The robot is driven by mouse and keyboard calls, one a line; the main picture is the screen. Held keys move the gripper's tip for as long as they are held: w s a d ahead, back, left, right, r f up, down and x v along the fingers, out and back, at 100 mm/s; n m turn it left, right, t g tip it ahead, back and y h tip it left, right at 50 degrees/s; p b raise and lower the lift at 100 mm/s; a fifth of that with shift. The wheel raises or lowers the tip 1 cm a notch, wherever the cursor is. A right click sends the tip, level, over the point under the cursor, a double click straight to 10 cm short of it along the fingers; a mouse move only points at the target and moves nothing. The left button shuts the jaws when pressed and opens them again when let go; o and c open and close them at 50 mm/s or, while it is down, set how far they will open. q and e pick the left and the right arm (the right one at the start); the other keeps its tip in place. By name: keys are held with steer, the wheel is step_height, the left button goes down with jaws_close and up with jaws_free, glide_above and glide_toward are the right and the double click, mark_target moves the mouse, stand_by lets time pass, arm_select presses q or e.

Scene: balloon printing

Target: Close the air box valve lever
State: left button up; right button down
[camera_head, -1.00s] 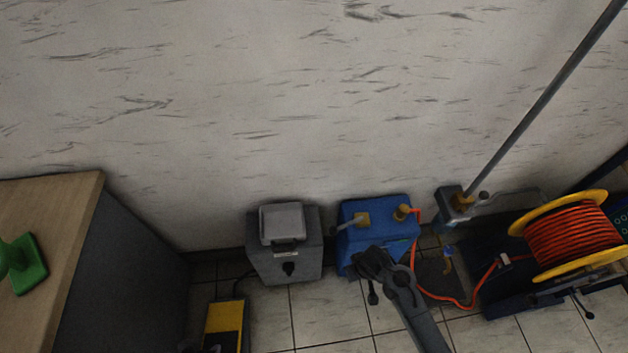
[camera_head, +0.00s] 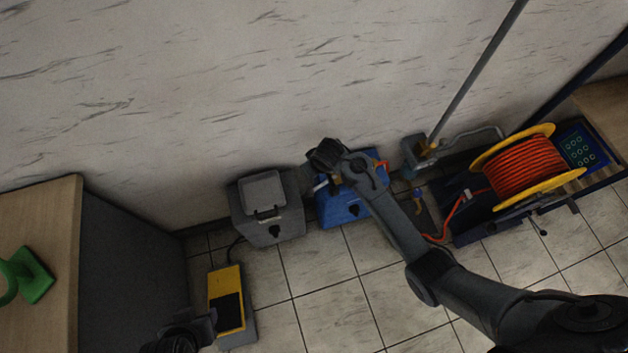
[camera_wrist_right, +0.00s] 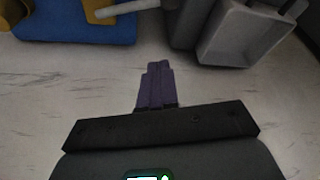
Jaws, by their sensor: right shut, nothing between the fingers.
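The blue air box (camera_head: 338,208) stands on the floor against the wall, partly hidden by my right arm in the head view. In the right wrist view the box (camera_wrist_right: 60,30) is at the top left. Its brass valve (camera_wrist_right: 98,12) carries a pale grey lever (camera_wrist_right: 138,7) pointing right. The lever's tip (camera_head: 319,186) shows at the box's left side in the head view. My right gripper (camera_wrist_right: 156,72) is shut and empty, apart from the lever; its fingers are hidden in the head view. A dark part of my left arm shows at the lower left; its jaws are unclear.
A grey box (camera_head: 268,212) stands just left of the air box. A yellow pedal (camera_head: 226,285) lies in front of it. An orange hose reel (camera_head: 525,168) and a pole stand (camera_head: 418,152) are at right. A wooden-topped counter (camera_head: 50,225) is at left.

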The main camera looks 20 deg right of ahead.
mark_target(322, 184)
step_height(322, 184, down, 10)
steer(key=b, duration=0.7)
steer(key=shift+s+d, duration=0.15)
steer(key=shift+s, duration=0.05)
steer(key=shift+w, duration=0.1)
